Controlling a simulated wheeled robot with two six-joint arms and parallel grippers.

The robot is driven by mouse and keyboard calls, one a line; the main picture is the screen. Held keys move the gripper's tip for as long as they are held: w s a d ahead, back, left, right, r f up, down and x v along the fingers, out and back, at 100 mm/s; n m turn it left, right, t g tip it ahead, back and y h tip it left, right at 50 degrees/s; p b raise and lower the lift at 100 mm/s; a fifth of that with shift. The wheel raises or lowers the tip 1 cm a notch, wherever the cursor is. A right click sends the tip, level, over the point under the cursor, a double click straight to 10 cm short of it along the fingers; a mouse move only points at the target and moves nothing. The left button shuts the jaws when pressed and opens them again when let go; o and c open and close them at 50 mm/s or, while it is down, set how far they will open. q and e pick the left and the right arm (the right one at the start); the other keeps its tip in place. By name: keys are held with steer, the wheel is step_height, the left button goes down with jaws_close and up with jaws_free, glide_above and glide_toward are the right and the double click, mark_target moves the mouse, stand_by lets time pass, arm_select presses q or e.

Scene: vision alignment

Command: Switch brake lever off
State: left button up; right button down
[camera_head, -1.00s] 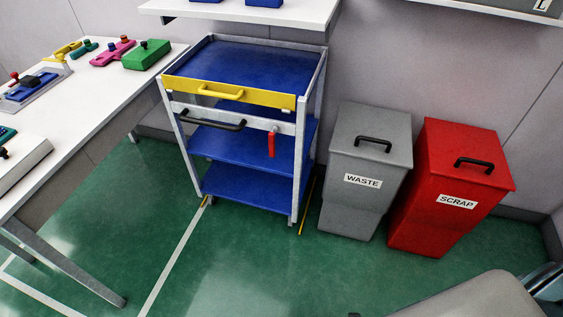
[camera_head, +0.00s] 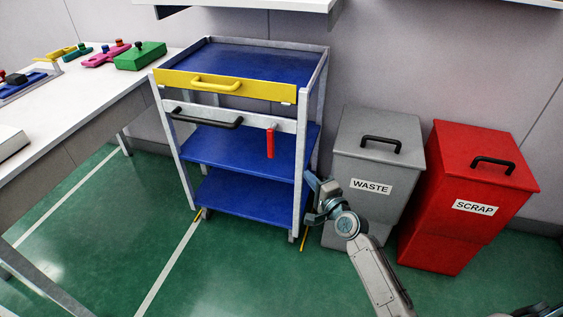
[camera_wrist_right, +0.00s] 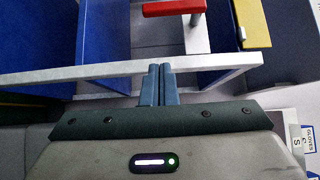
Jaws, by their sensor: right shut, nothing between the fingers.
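The red brake lever (camera_head: 270,143) hangs down from the right part of the grey bar on the front of the blue-shelved trolley (camera_head: 238,118). In the right wrist view the red lever (camera_wrist_right: 173,7) shows at the top, beyond the fingers and apart from them. My right gripper (camera_head: 312,181) is beside the trolley's front right leg, lower than the lever and to its right. In the right wrist view its fingers (camera_wrist_right: 159,72) are shut together and empty, close to the pale trolley frame (camera_wrist_right: 130,68); contact cannot be told. My left gripper is not in view.
The trolley has a black handle (camera_head: 207,119) and a yellow front panel (camera_head: 225,85). A grey waste bin (camera_head: 375,160) and a red scrap bin (camera_head: 475,180) stand to the right, behind my arm. A white workbench (camera_head: 75,100) is at left. Green floor before the trolley is clear.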

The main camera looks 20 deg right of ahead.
mark_target(273, 139)
stand_by(0.3)
